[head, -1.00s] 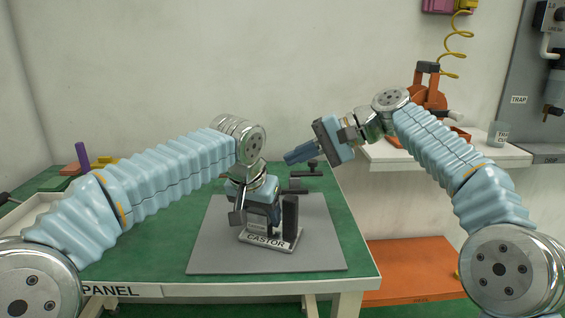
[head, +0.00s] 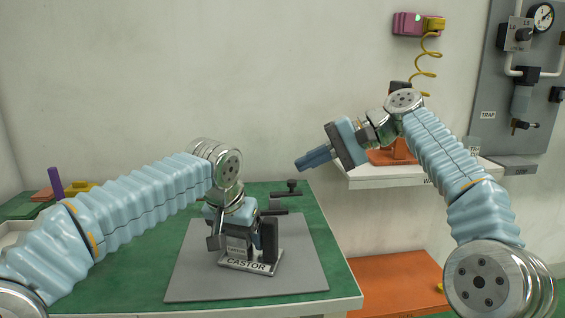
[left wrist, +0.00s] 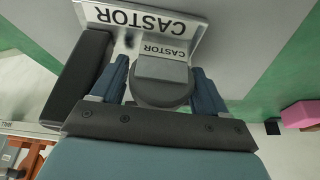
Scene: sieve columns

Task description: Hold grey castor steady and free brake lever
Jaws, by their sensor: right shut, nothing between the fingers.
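The grey castor (left wrist: 160,88) stands upright on its base plate marked CASTOR, in the middle of a grey mat (head: 190,285). My left gripper (left wrist: 160,85) comes down over it, one finger on each side, shut on its round grey body. In the head view this gripper (head: 236,245) hides most of the castor. A black upright (head: 270,240) stands at the castor's right side. A dark bar (head: 272,212) sticks out above it; I cannot tell if this is the brake lever. My right gripper (head: 301,165) is shut and empty, in the air right of and above the castor.
A white shelf (head: 385,180) with an orange item is at right, with an orange surface (head: 395,285) below. A purple peg (head: 55,182) and yellow block (head: 80,188) are at back left.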

